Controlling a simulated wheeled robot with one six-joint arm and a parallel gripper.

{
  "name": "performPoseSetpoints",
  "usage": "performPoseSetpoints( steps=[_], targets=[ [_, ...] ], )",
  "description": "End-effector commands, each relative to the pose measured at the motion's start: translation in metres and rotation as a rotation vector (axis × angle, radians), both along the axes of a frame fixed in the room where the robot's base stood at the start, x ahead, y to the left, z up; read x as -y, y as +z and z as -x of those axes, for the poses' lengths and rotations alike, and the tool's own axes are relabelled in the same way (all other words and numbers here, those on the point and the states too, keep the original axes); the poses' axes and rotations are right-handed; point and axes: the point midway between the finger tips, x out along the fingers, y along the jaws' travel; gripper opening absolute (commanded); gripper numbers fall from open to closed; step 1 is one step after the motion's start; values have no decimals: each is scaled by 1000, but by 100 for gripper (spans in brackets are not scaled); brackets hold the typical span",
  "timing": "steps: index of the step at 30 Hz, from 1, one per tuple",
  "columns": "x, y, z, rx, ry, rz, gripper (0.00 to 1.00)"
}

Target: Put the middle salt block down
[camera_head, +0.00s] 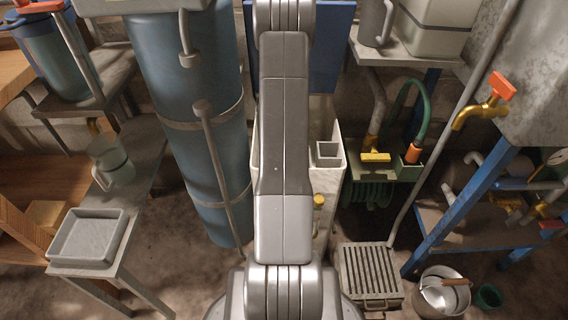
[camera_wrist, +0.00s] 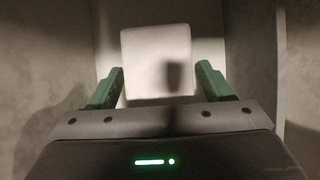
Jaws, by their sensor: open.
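A pale, whitish block with rounded corners (camera_wrist: 150,55), which looks like the salt block, is ahead of my gripper in the wrist view. My gripper (camera_wrist: 159,82) is open, with one green finger on each side of the block's near end. Gaps show between the block and both fingers. A dark shadow falls on the block's right part. I cannot tell from the view whether it is the middle one. In the head view my arm covers the centre, and neither the gripper nor the block can be made out.
Pale walls stand close on the left and right in the wrist view (camera_wrist: 252,60). In the head view, a white open-topped housing (camera_head: 329,180) is partly behind my arm. A tall blue cylinder (camera_head: 190,100) stands left of it, and a slatted crate (camera_head: 371,275) sits on the floor right.

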Motion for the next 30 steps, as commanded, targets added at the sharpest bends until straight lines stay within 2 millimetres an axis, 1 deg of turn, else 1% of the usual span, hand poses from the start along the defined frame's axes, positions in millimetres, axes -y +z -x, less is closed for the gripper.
performPoseSetpoints(
  steps=[4, 12, 16, 21, 30],
  targets=[
    [0, 21, 8, 2, 0, 0, 74],
    [0, 74, 38, 2, -1, 0, 74],
    [0, 93, 49, 1, -1, 0, 74],
    [0, 104, 58, 1, 0, 0, 74],
    [0, 105, 60, 0, 0, 0, 74]
  ],
)
